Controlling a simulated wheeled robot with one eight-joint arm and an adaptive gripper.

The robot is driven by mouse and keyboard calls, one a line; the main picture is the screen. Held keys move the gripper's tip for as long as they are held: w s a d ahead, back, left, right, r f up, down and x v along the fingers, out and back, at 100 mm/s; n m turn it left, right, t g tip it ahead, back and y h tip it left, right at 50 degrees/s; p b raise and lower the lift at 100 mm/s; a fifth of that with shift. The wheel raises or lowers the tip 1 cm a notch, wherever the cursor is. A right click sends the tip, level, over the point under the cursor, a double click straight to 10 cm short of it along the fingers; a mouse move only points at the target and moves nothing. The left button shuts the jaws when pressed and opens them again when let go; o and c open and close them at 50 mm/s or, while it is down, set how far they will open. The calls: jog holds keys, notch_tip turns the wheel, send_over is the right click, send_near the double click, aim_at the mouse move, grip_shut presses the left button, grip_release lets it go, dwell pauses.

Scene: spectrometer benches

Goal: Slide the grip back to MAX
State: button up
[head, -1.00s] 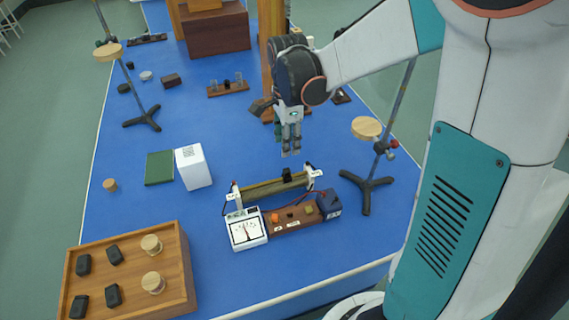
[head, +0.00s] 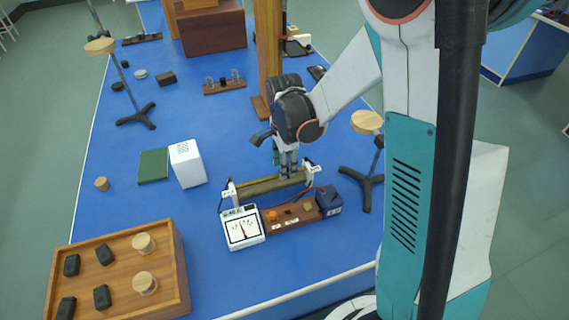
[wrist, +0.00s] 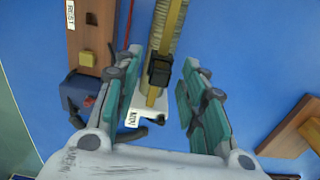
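The sliding rheostat (head: 262,187) lies across the blue bench, a ribbed tube with a brass bar and a white labelled post at each end. In the wrist view its black grip (wrist: 160,70) sits on the bar near one end post, whose label (wrist: 131,117) I cannot read surely. My gripper (head: 288,172) points down at the right part of the rheostat and hides the grip in the head view. In the wrist view my gripper (wrist: 163,65) is open, one finger on each side of the grip, with gaps visible.
A white meter (head: 242,229) and a wooden terminal board (head: 292,215) with a dark blue box (head: 329,199) stand in front. A tripod stand (head: 366,180) is close on the right. A white box (head: 188,165) and wooden tray (head: 180,270) are left. Bench is clear between box and rheostat.

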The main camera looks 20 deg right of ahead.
grip_shut()
jog(key=a, duration=1.3)
jog(key=shift+a, duration=0.25)
grip_release()
jog(key=shift+a, duration=0.15)
jog(key=shift+r, duration=0.1)
notch_tip(320, 180, up, 12)
